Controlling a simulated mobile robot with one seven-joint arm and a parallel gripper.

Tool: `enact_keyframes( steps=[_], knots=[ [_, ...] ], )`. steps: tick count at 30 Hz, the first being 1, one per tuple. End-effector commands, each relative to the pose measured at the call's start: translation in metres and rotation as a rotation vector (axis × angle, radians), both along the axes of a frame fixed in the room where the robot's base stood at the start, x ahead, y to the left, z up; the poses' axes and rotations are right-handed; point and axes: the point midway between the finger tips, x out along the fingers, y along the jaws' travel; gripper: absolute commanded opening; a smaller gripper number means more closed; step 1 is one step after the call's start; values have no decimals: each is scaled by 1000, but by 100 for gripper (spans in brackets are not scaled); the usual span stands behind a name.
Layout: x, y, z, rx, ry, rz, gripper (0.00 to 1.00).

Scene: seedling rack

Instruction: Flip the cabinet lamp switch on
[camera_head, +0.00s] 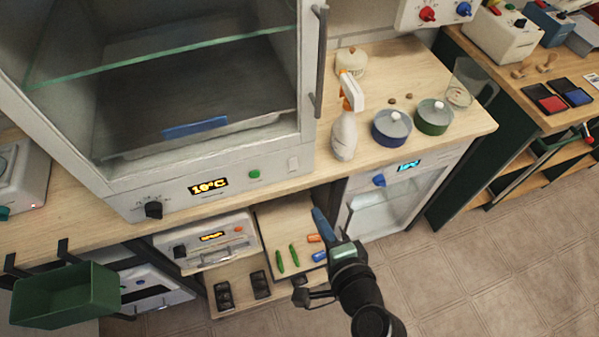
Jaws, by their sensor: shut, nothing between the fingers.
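The cabinet (120,199) is the large pale unit with a glass shelf at upper left. Its front panel has a lit orange display (208,186) reading about 10°C, a black knob (153,210), a green button (254,174) and a small white rocker (293,163) at the right end. The rocker looks like the lamp switch; which way it is tipped is too small to tell. My gripper (319,213) is shut and empty, its blue fingers pointing up and left, below and right of the rocker and apart from it.
A spray bottle (344,136), a blue pot (391,128) and a green pot (433,117) stand on the counter right of the cabinet. Below are an open drawer (270,222) with small items and a small glass-fronted unit (385,212). A green bin (66,296) is at lower left.

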Motion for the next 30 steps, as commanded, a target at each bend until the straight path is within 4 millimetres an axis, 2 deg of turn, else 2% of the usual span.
enact_keyframes(
  steps=[5,21,30],
  knots=[
    [10,3,-3,1,-1,2,0],
    [92,30,-40,-2,-2,3,0],
    [121,39,-44,-2,-1,2,0]
  ],
)
